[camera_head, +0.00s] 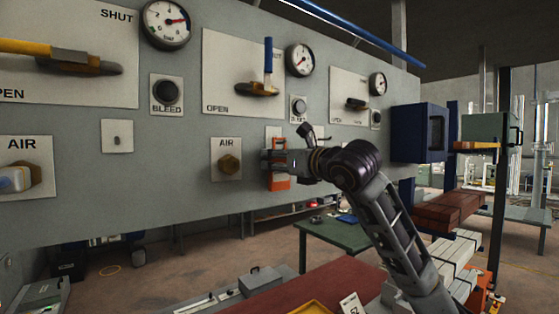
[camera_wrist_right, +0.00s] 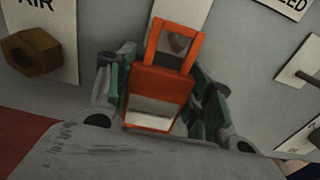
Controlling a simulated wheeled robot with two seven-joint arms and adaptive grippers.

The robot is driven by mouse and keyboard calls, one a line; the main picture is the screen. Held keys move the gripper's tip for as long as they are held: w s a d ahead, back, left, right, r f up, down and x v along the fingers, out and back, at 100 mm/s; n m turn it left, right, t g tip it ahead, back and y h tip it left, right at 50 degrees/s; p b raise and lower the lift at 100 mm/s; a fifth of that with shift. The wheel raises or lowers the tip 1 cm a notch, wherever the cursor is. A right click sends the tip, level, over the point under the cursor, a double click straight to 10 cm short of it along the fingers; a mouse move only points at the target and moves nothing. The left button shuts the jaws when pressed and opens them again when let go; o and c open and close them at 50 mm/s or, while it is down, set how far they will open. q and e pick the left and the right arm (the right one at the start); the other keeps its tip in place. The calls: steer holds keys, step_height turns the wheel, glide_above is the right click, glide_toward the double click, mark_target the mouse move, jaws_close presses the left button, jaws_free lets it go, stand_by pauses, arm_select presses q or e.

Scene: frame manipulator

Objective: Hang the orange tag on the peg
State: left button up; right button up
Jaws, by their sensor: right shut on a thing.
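My right gripper (camera_head: 268,160) is shut on the orange tag (camera_head: 279,178), in front of the grey panel. In the wrist view the tag (camera_wrist_right: 158,92) sits upright between the two fingers (camera_wrist_right: 160,95). It has a white label low on its face and an open square loop on top. The loop overlaps a white plate (camera_wrist_right: 182,12) on the panel. My left gripper is not in view.
The brown AIR knob (camera_head: 229,164) is just left of the tag; it also shows in the wrist view (camera_wrist_right: 32,52). A small plate (camera_head: 117,136) with a stub is farther left. Levers and gauges (camera_head: 300,60) line the panel above. A green table (camera_head: 345,236) stands below.

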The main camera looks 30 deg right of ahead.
steer(key=o, duration=1.2)
steer(key=s+d, duration=0.1)
steer(key=s, duration=1.1)
stand_by(0.5)
